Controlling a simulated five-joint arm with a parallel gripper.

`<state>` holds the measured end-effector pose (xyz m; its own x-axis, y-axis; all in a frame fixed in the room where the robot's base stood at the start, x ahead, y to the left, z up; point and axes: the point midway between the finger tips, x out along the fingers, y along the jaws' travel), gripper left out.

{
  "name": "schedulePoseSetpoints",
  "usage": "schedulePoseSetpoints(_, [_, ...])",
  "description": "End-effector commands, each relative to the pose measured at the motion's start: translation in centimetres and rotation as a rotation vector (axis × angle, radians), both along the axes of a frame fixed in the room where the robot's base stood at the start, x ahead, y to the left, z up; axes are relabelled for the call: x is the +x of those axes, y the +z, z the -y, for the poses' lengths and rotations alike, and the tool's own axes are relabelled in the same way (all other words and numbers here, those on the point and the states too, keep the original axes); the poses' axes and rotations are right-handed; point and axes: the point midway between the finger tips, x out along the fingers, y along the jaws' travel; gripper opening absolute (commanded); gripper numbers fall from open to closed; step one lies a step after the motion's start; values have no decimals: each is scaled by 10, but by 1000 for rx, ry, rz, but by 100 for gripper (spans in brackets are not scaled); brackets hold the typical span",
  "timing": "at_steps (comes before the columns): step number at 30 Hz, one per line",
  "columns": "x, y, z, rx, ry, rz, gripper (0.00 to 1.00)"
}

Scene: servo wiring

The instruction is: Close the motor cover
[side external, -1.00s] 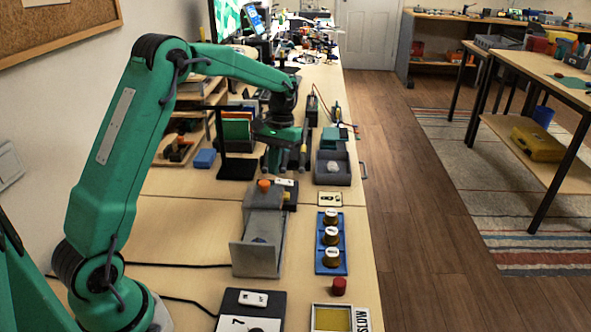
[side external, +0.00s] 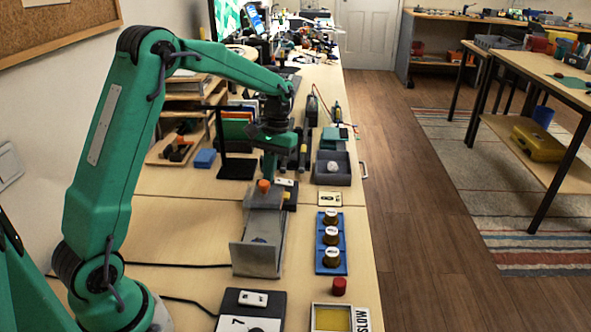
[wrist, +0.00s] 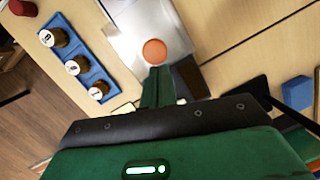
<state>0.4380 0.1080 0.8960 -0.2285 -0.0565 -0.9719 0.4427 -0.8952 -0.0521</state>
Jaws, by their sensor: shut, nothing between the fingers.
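The motor housing (side external: 259,258) is a grey metal box-like part on the near table in the side view. An orange knob (side external: 263,186) sits at its far end, on a grey part that I take to be the cover (side external: 264,199); its exact angle is hard to tell. In the wrist view the orange knob (wrist: 154,51) lies just ahead of my gripper (wrist: 157,72), over a pale grey panel (wrist: 135,22). My gripper (side external: 270,172) is shut and empty, just beyond and above the knob in the side view. I cannot tell whether it touches anything.
A blue rack (side external: 331,243) with several brown, white-topped knobs stands to the right. A red cap (side external: 339,286) and a framed yellow pad (side external: 331,318) are nearer. A black stand (side external: 237,160) and blue block (side external: 205,158) lie left of my gripper. A grey tray (side external: 331,169) is right.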

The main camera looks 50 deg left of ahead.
Motion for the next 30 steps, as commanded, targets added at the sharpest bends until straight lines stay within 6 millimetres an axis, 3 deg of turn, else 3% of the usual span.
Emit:
schedulePoseSetpoints(16, [-48,0,49,20,-7,0,0])
schedulePoseSetpoints(30, [-54,-1,54,23,-4,1,0])
